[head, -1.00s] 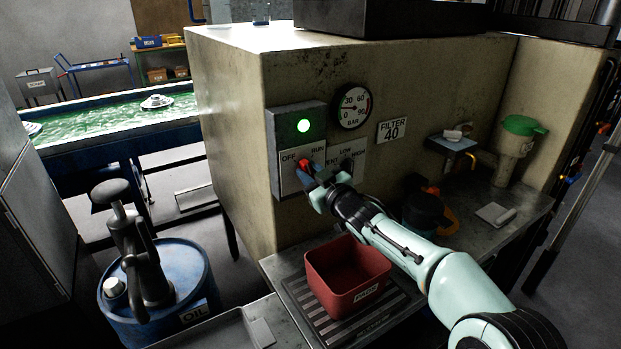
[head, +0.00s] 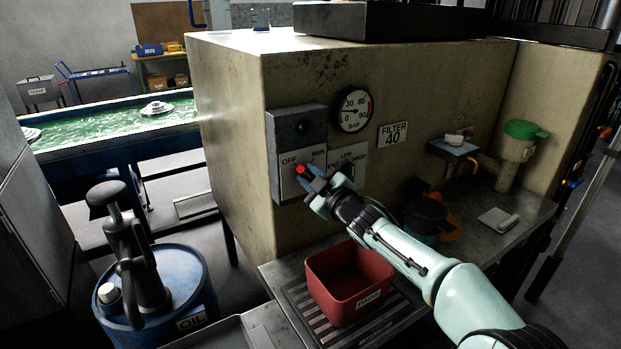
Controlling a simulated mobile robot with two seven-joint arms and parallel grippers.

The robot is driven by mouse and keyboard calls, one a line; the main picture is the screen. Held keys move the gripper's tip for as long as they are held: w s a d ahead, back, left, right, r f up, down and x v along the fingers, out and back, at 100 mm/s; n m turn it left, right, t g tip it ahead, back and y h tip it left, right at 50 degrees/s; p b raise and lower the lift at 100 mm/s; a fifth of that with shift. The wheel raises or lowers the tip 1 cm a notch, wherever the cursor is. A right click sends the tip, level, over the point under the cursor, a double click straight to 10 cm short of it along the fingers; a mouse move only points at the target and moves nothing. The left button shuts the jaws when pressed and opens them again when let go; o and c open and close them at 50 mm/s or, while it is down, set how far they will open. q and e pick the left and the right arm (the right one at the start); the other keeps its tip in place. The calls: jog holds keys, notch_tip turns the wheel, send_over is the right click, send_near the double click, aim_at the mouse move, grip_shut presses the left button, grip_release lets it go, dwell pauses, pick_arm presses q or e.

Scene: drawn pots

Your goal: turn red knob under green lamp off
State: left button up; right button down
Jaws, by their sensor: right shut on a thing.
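The red knob (head: 300,170) sits on a switch plate marked OFF and RUN, on the front of the beige machine. The lamp (head: 303,127) above it is dark. My right gripper (head: 310,176) is at the plate with its fingers shut on the red knob, and the fingers hide part of it. The knob's red end shows toward the OFF side. My left gripper is not in view.
A red bin (head: 350,283) stands below my arm. A blue oil drum (head: 165,290) with a pump is at left.

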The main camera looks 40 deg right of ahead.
jog(key=c, duration=1)
grip_release()
jog(key=shift+s, duration=0.1)
jog(key=s+a, duration=0.1)
jog(key=s, duration=1.2)
jog(key=shift+a, duration=0.2)
